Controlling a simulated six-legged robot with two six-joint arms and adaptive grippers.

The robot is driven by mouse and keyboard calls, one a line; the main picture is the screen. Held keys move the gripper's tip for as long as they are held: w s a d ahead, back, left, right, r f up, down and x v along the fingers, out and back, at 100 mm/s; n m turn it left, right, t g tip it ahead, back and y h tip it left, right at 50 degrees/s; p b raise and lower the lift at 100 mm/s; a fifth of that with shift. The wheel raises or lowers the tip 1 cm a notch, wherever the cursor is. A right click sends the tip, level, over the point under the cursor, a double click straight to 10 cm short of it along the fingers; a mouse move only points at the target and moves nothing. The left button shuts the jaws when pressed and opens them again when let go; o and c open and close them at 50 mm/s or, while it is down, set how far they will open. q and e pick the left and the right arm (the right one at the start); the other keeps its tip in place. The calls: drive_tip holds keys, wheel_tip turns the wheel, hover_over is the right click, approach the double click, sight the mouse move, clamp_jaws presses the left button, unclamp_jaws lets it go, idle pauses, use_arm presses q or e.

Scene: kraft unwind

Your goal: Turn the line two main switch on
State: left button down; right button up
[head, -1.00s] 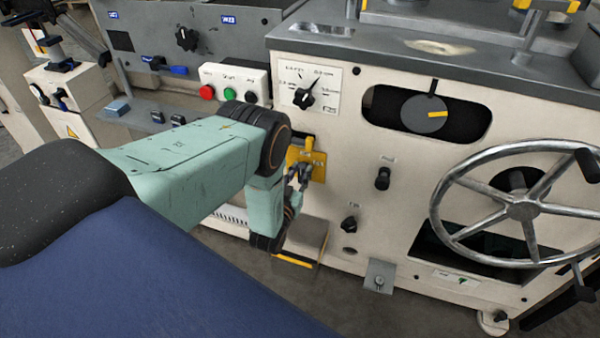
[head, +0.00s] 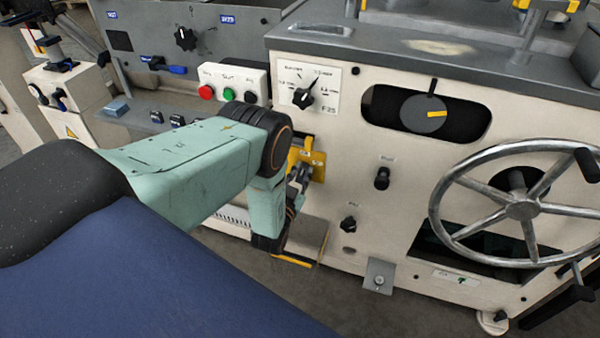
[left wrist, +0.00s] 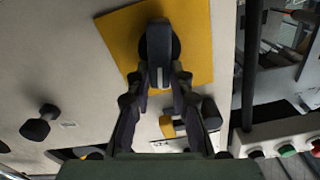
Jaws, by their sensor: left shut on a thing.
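A yellow plate (head: 319,160) on the cream machine front carries a dark rotary switch handle (left wrist: 158,38), seen close in the left wrist view. The plate fills the upper middle of that view (left wrist: 118,35). My left gripper (head: 298,180) is in front of the plate in the head view. In the left wrist view its fingers (left wrist: 160,78) are shut on the near end of the handle, which lies along the picture's vertical. In the head view my gripper and arm hide the handle and part of the plate. I cannot read the plate's label. My right gripper is not in view.
Above left of the plate sits a box of red, green and black buttons (head: 233,83). A selector dial (head: 304,98) is just above it. Black knobs (head: 382,178) and a large handwheel (head: 520,210) are to the right. A small ledge (head: 308,237) is below.

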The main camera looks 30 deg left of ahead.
use_arm(q)
drive_tip(key=shift+w+d+f+m+b, duration=0.1)
drive_tip(key=shift+d+f+m+b, duration=0.15)
drive_tip(key=shift+m, duration=2.25)
drive_tip(key=shift+w+d+f+m+b, duration=0.15)
drive_tip(key=shift+f+m, duration=0.25)
drive_tip(key=shift+m, duration=2.1)
drive_tip(key=shift+s+d+f+m+b, duration=0.1)
drive_tip(key=shift+d+f+m+b, duration=0.2)
drive_tip(key=shift+m, duration=2.2)
drive_tip(key=c, duration=1.2)
unclamp_jaws()
